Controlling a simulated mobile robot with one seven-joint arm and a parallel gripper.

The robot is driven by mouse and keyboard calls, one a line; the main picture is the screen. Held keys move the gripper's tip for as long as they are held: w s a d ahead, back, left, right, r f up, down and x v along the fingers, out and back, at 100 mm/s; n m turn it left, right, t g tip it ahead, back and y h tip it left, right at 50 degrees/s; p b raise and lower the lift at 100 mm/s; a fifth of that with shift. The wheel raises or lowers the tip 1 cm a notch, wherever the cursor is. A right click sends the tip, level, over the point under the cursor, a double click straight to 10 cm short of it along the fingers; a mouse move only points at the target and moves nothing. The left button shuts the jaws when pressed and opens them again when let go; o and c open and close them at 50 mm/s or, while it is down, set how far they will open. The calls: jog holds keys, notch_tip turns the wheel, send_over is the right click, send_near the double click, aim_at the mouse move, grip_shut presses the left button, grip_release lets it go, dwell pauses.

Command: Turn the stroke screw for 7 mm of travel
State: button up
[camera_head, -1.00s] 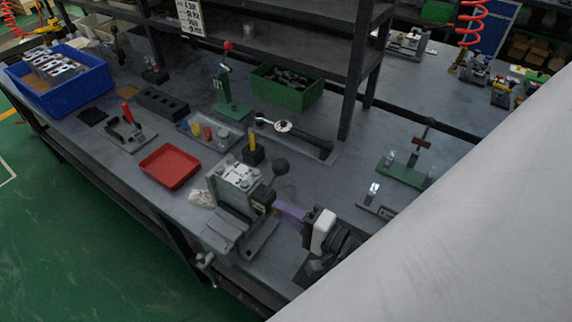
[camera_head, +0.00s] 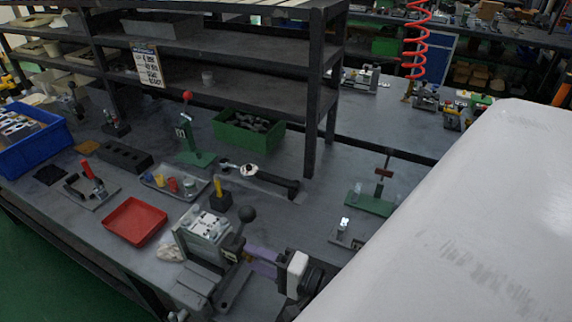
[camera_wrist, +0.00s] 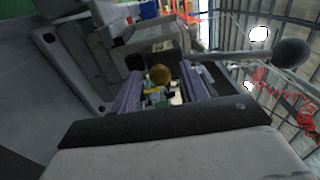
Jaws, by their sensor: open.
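A pale valve block (camera_head: 205,228) with round caps on top is held in a grey vise (camera_head: 200,288) near the front of the bench. A lever with a black ball (camera_head: 246,214) rises at its right side; the ball also shows in the wrist view (camera_wrist: 290,52). My gripper (camera_head: 250,256) is at the block's right side, level with it. Its two purple fingers stand apart, and in the wrist view my gripper (camera_wrist: 160,88) is open around a round brass-coloured end (camera_wrist: 160,74). I cannot tell whether this is the stroke screw, or whether the fingers touch it.
A red tray (camera_head: 135,221) lies left of the block, with a grey tray of small coloured parts (camera_head: 174,182) behind it. A yellow-handled tool in a black base (camera_head: 219,196) and a torque wrench (camera_head: 262,177) lie behind.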

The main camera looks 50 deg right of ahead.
jog(key=b+v, duration=0.4)
jog(key=v, duration=0.9)
jog(key=shift+s+d+b, duration=0.2)
jog(key=shift+s+b, duration=0.15)
